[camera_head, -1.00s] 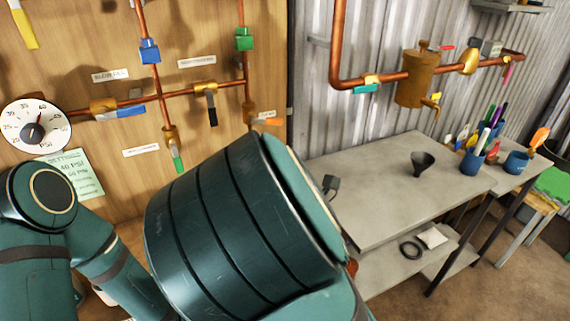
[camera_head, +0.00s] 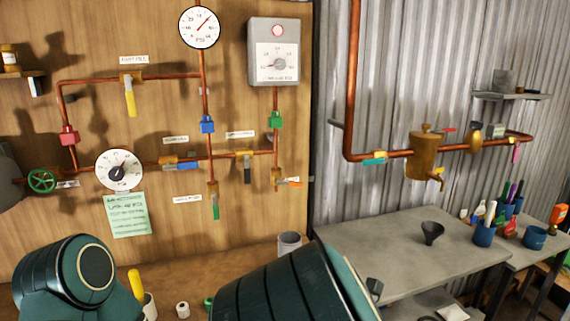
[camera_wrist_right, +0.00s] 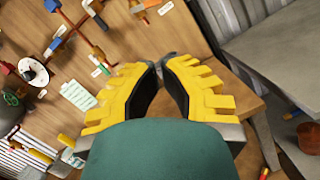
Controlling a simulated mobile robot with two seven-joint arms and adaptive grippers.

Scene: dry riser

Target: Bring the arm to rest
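My right gripper (camera_wrist_right: 160,68) shows in the right wrist view, with two yellow ribbed fingers and dark pads. Its tips come together and nothing shows between them. It hangs in the air, pointing towards the wooden panel and the bench. A teal part of my own arm fills the bottom middle of that view. In the head view, teal links of my arms stand along the bottom edge, and neither gripper shows there. My left gripper is out of both views.
The wooden panel (camera_head: 100,215) carries copper pipes, coloured valves, a round gauge (camera_head: 119,170) and a grey box (camera_head: 273,55). A grey bench (camera_head: 375,245) stands at right, with a black funnel (camera_head: 432,232) and a blue cup (camera_head: 485,234). A copper vessel (camera_head: 422,155) hangs above it.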

